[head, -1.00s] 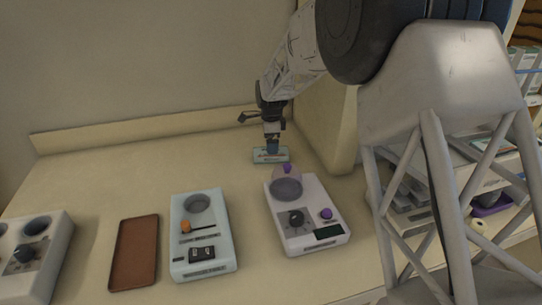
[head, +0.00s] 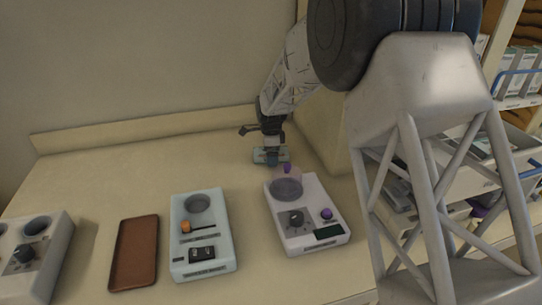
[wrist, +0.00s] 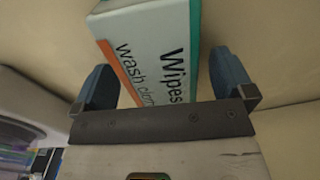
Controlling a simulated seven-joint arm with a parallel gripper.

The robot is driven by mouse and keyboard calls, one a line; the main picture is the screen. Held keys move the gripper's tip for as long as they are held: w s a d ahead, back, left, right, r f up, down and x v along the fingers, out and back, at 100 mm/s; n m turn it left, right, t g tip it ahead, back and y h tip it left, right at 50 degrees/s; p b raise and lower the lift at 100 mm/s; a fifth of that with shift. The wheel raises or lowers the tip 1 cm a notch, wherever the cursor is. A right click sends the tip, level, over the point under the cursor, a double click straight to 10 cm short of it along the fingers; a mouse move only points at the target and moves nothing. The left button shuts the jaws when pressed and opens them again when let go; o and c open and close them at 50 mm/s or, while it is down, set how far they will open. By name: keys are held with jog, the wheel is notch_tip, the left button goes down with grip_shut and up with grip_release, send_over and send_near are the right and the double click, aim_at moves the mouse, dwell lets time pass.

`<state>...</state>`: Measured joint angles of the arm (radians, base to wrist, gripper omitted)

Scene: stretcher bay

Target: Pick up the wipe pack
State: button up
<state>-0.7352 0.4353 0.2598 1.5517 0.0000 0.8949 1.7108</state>
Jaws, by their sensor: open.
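The wipe pack (wrist: 150,40) is a white box with teal and orange edges and printing that reads "Wipes". It lies on the counter near the back wall, and in the head view the pack (head: 259,157) is partly hidden behind my gripper (head: 271,158). In the wrist view my gripper (wrist: 167,85) is open, with one blue-grey fingertip on each side of the pack. The near end of the pack is between the fingers, with a visible gap on the right. I cannot tell whether the left finger touches it.
A white device with a clear purple-knobbed dome (head: 308,220) stands just in front of the pack. A pale blue device (head: 202,250), a brown tray (head: 134,255) and another device (head: 38,250) stand further left. A cream block (head: 325,130) rises at the right. The counter's back left is clear.

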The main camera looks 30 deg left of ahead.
jog(key=c, duration=1)
jog(key=shift+r, duration=0.1)
jog(key=shift+r, duration=4.95)
